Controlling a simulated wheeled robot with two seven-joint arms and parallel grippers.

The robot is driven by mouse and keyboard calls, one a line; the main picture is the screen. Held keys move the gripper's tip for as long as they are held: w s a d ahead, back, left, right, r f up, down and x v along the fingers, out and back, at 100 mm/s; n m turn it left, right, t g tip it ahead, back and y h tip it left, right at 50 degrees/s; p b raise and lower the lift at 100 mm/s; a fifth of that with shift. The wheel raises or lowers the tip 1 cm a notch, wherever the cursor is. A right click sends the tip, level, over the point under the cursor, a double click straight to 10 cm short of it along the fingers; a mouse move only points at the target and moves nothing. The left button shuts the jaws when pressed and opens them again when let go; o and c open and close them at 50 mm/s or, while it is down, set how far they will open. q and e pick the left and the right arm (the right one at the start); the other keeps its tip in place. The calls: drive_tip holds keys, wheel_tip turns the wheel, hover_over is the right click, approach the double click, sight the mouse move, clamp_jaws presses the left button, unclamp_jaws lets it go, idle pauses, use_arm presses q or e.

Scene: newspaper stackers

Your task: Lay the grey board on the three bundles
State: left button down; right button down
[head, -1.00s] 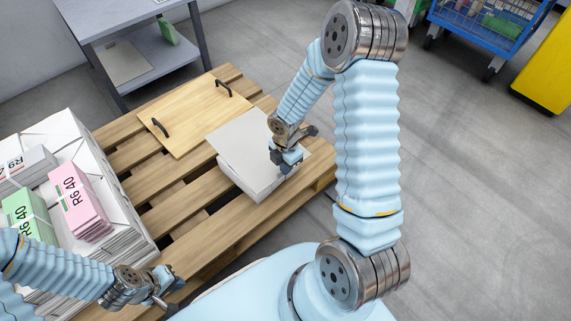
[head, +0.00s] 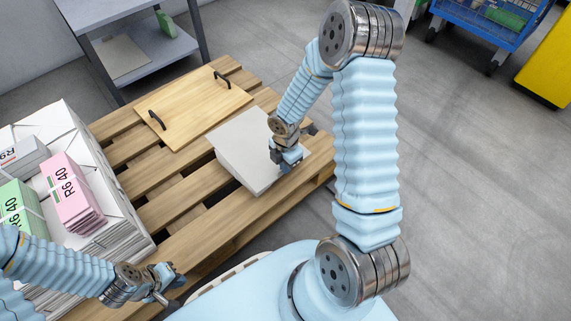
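A pink bundle (head: 70,190), a green bundle (head: 18,205) and a grey-white bundle (head: 22,158) lie side by side on a large white paper stack (head: 62,125) at the left. My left gripper (head: 170,285) is open and empty beside that stack, near the pallet's front edge.
The wooden pallet (head: 185,190) has gaps between its slats. A wooden panel with two black handles (head: 195,110) lies on its far part. Behind stands a grey shelf table (head: 160,45) with a flat grey sheet (head: 122,57). A blue cart (head: 490,25) and yellow block (head: 545,60) stand far right.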

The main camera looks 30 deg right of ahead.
drive_tip(key=shift+f, duration=0.4)
drive_tip(key=c, duration=1.3)
unclamp_jaws()
drive_tip(key=shift+o, duration=0.2)
wheel_tip(320, 180, up, 14)
drive_tip(key=p, duration=0.3)
